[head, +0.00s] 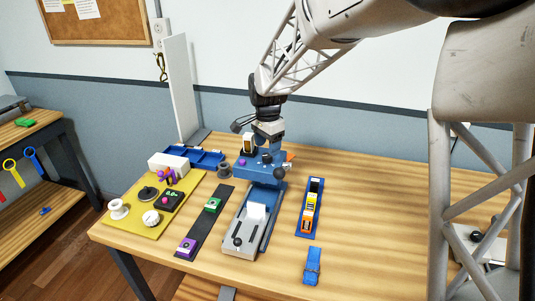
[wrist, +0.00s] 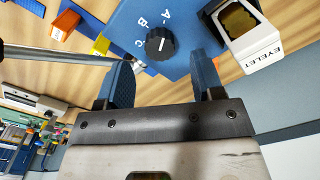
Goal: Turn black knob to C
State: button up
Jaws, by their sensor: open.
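The black knob (wrist: 160,43) sits on a blue panel (wrist: 190,15) in the wrist view, with the letters A, B and C printed beside it. The knob has a small white mark; I cannot tell surely which letter it points to. My gripper (wrist: 163,66) is open, its two blue fingers apart on either side, a little short of the knob. Nothing is between them. In the head view my gripper (head: 270,141) is above the blue machine (head: 258,168) on the table, and the knob is hard to make out there.
A white box marked EYELET (wrist: 258,45) stands close to the right finger. Around the machine are a blue tray (head: 208,157), a yellow board (head: 143,222) and a grey fixture (head: 240,238).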

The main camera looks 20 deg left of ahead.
aim_at(267, 158)
jog(key=shift+f, duration=1.8)
jog(key=c, duration=0.9)
